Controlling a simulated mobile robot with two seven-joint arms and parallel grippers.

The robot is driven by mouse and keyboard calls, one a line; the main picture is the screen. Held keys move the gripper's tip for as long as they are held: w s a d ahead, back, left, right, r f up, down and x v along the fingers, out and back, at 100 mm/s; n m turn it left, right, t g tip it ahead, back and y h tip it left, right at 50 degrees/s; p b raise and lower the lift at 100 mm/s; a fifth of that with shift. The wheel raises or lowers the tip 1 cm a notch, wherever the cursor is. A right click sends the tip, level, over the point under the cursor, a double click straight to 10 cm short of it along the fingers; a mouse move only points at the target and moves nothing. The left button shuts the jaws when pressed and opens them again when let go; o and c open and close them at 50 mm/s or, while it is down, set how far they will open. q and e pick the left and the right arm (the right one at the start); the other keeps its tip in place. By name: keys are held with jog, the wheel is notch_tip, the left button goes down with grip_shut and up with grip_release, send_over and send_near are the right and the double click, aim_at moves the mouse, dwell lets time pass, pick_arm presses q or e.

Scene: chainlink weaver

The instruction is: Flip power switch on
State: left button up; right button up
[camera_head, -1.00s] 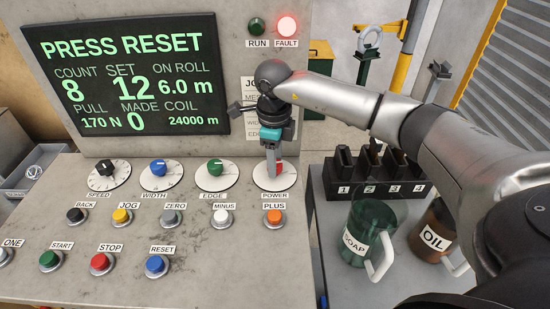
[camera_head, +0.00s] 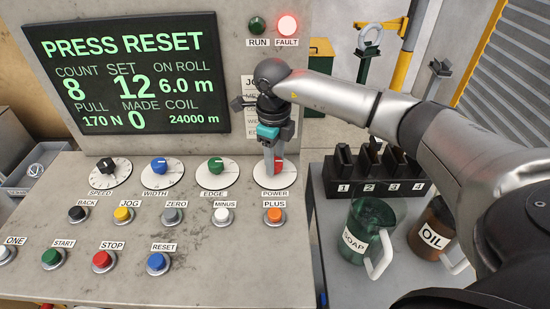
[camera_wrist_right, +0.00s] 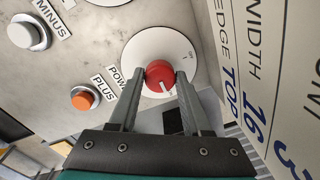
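The power switch (camera_wrist_right: 160,75) is a red round knob with a white pointer mark, on a white round dial (camera_wrist_right: 150,45) of the sloped panel. In the head view the dial (camera_head: 289,178) is partly hidden behind my right gripper (camera_head: 272,168). In the right wrist view the two fingers of my right gripper (camera_wrist_right: 158,78) stand on either side of the red knob, their tips at its sides and seemingly touching it. The screen (camera_head: 130,75) reads PRESS RESET. The red FAULT lamp (camera_head: 287,25) is lit and the green RUN lamp (camera_head: 257,25) is dark. My left gripper is out of view.
The orange PLUS button (camera_head: 274,216) and white MINUS button (camera_head: 222,216) sit below the switch. The green EDGE knob (camera_head: 216,167) is to its left. A black slotted rack (camera_head: 375,190), a green SOAP jug (camera_head: 370,225) and a brown OIL jug (camera_head: 425,235) stand to the right.

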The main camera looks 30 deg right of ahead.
jog(key=o, duration=0.4)
notch_tip(320, 180, up, 15)
jog(key=shift+s+a+r+p, duration=0.15)
jog(key=shift+s+a+p, duration=0.05)
jog(key=shift+a+p, duration=0.1)
dwell(0.6)
